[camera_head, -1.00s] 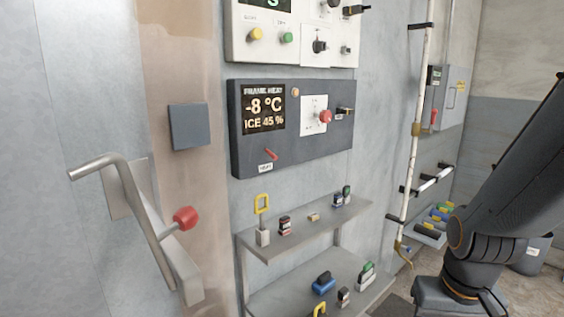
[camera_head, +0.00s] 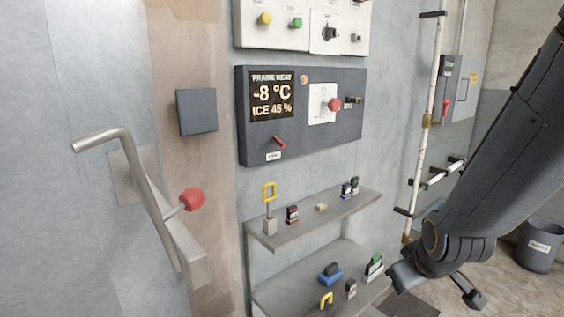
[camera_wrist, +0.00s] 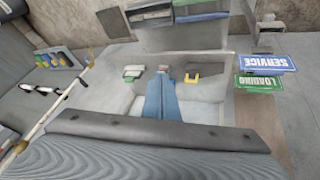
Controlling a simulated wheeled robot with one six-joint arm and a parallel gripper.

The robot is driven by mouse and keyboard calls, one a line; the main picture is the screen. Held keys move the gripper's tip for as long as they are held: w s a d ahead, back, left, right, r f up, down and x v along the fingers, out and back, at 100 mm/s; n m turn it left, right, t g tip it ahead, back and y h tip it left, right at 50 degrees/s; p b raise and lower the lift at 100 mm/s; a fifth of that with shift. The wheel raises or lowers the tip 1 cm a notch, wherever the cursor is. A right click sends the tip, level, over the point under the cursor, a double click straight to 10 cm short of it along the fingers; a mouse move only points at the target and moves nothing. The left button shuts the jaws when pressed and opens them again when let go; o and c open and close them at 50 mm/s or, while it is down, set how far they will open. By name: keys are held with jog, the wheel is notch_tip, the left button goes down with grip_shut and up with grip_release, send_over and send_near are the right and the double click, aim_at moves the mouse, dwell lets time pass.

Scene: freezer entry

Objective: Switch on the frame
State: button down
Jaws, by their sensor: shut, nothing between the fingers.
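The frame heater panel (camera_head: 350,142) is a dark grey box on the wall in the head view. Its display (camera_head: 273,94) reads FRAME HEAT, -8 °C, ICE 45 %. A red toggle lever (camera_head: 279,142) sits at its lower left above a small white label. A red knob (camera_head: 334,104) stands on a white plate, with a small amber lamp (camera_head: 304,78) above. My gripper (camera_wrist: 161,82) shows in the wrist view as blue fingers, shut and empty, in front of the shelf items. The panel is not clearly seen in the wrist view. My gripper's fingertips are not distinct in the head view.
A door handle (camera_head: 150,190) with a red knob juts out at left. Below the panel are two shelves (camera_head: 335,208) with stamps and small items. Another control box (camera_head: 292,37) hangs above. A white pipe (camera_head: 428,90) and a bin (camera_head: 540,245) are at right.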

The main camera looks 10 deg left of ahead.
aim_at(279, 142)
jog(key=w+a+r+n+t+y+b, duration=0.4)
jog(key=w+a+n+t, duration=0.3)
jog(key=w+a+n, duration=0.65)
jog(key=s+a+r+n+t+y, duration=0.2)
jog(key=s+a+r+n+y, duration=0.1)
jog(key=a+r+n+y, duration=0.2)
jog(key=s+a+r+n+t+y+b, duration=0.1)
jog(key=s+a+r+n+t+y, duration=0.2)
jog(key=a, duration=0.6)
notch_tip(279, 142, up, 3)
jog(key=s+n+y, duration=0.1)
jog(key=n+y, duration=0.1)
jog(key=n, duration=0.1)
jog(key=shift+s+a, duration=0.2)
jog(key=shift+a, duration=0.2)
jog(key=w+a+r+p, duration=0.2)
jog(key=w+r+p, duration=0.3)
jog(key=w+r, duration=0.2)
jog(key=shift+w+a, duration=0.4)
jog(key=shift+w, duration=0.65)
